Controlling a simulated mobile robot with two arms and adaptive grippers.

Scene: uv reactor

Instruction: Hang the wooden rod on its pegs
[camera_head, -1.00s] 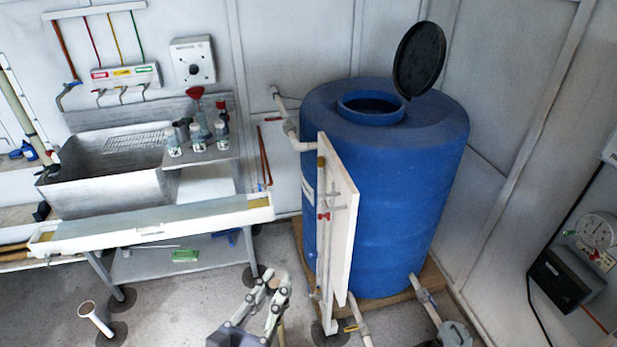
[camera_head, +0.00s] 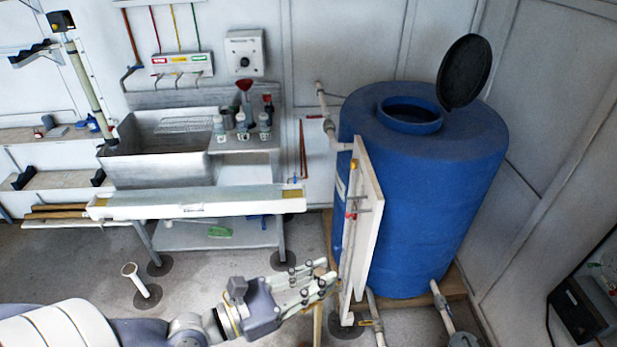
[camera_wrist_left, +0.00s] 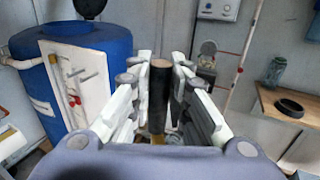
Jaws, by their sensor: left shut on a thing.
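My left gripper (camera_head: 328,278) reaches in from the left, low in the head view, in front of the white panel beside the blue tank. It is shut on the wooden rod, whose tan lower part (camera_head: 318,322) hangs below the fingers. In the left wrist view the rod stands roughly upright between the fingers (camera_wrist_left: 158,95), with a dark upper section and a brown end face (camera_wrist_left: 160,64). Short grey pegs (camera_wrist_left: 88,76) stick out of the white panel (camera_wrist_left: 80,95); I cannot tell whether they are the rod's pegs. My right gripper is not in view.
The blue tank (camera_head: 425,205) with its lid open stands at the right. A sink (camera_head: 150,150) and a long white trough (camera_head: 190,205) are at the back left. A white pipe stub (camera_head: 138,280) rises from the floor. In the wrist view, a wooden shelf (camera_wrist_left: 270,105) is at right.

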